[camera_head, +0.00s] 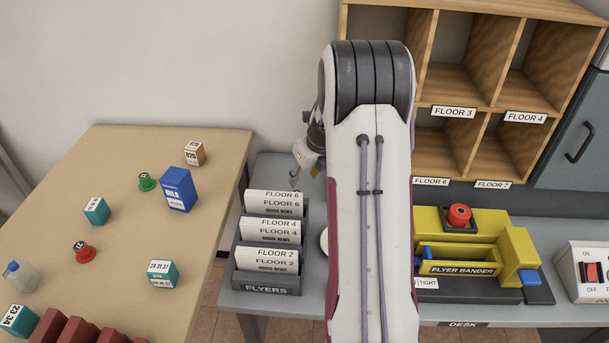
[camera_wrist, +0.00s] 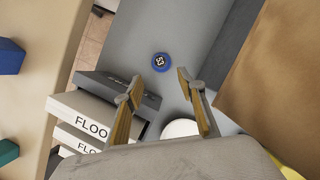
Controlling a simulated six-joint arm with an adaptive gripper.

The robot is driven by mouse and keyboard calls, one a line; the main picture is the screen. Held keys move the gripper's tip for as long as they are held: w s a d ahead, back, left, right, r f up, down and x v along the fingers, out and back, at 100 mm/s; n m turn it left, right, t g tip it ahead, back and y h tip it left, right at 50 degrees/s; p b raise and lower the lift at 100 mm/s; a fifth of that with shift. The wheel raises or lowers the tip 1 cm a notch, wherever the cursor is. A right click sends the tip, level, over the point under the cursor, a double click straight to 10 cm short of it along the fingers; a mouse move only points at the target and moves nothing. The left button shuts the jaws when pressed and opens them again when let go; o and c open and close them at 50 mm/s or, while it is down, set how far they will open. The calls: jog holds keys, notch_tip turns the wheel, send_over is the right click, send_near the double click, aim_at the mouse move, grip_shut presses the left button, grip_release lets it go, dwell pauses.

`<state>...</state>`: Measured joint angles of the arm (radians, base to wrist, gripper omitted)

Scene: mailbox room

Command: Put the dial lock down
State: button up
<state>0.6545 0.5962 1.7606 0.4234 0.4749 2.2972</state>
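A small round blue piece with a dark, white-marked label (camera_wrist: 161,62), which looks like the dial lock, sits on the grey desk in the wrist view. My gripper (camera_wrist: 160,77) is open, and its two fingers are spread with nothing between them. The blue piece lies just beyond the fingertips, apart from both. In the head view my gripper (camera_head: 310,167) is partly hidden behind my arm, above the desk beside the flyers rack. The blue piece is not visible in the head view.
The flyers rack (camera_head: 267,284) stands left of my arm. A white round object (camera_wrist: 181,128) lies on the desk near the fingers. Wooden pigeonholes (camera_head: 471,107) and a yellow flyer bander (camera_head: 485,233) are right. The left table (camera_head: 125,243) holds boxes and round pieces.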

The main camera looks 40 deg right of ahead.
jog(key=s+a+r+n, duration=0.4)
jog(key=a+r+n, duration=0.5)
jog(key=a, duration=0.2)
jog(key=s+a+r+n, duration=0.4)
jog(key=a+r+n, duration=0.5)
jog(key=a, duration=0.1)
jog(key=s+a+r+n, duration=0.1)
jog(key=s+a+n, duration=0.3)
jog(key=s+n, duration=0.2)
jog(key=s+a+r+n, duration=0.1)
jog(key=s+a+n, duration=0.3)
jog(key=s+n, duration=0.3)
jog(key=s+a+r+n+t, duration=0.1)
jog(key=s+a+n, duration=0.3)
jog(key=s+n, duration=0.2)
jog(key=shift+s+n+y, duration=0.3)
jog(key=shift+s+n, duration=0.1)
jog(key=shift+s, duration=0.5)
dwell(3.1)
